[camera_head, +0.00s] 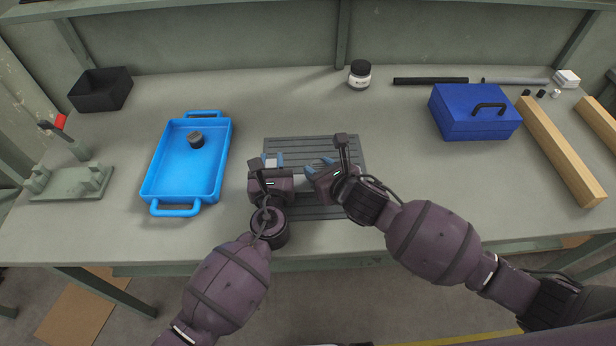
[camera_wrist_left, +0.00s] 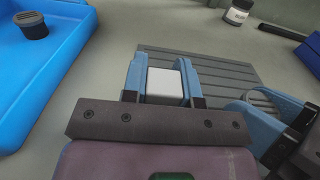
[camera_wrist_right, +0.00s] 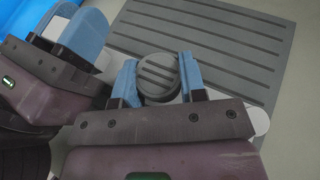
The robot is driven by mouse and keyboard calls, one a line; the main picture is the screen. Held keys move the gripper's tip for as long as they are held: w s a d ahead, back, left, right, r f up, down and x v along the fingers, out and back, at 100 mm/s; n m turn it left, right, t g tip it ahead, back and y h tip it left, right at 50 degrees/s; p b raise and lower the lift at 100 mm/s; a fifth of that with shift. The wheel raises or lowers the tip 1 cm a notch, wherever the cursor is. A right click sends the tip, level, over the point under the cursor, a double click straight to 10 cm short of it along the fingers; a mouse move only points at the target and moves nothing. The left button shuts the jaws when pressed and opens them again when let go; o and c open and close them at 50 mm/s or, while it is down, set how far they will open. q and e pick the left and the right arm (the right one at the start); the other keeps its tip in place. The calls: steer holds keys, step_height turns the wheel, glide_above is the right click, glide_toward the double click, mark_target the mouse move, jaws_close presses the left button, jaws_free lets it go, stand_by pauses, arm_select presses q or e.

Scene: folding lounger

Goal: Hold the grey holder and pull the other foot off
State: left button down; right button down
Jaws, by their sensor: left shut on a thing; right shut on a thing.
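The grey holder shows as a pale block (camera_wrist_left: 165,85) between the blue fingers of my left gripper (camera_wrist_left: 163,78), which is shut on it. My left gripper also shows in the head view (camera_head: 272,161), over the ribbed mat. A dark round foot with a ribbed face (camera_wrist_right: 158,76) sits between the fingers of my right gripper (camera_wrist_right: 157,75), which is shut on it. A pale part of the holder shows below the foot; I cannot tell whether they touch. In the head view my right gripper (camera_head: 322,168) is just right of the left, hiding the foot.
Another dark foot (camera_head: 196,139) lies in the blue tray (camera_head: 160,176) at left. The grey ribbed mat (camera_head: 335,146) lies under both grippers. A blue toolbox (camera_head: 468,122), white jar (camera_head: 359,75), black bin (camera_head: 101,89) and wooden beam (camera_head: 560,150) stand around. The bench front is clear.

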mark_target(319, 167)
arm_select(q)
steer(key=shift+a+f, duration=0.1)
steer(key=shift+f, duration=0.3)
arm_select(e)
steer(key=shift+r, duration=2.55)
arm_select(q)
steer(key=c, duration=1)
jaws_free()
steer(key=shift+o, duration=1)
steer(key=shift+r, duration=0.25)
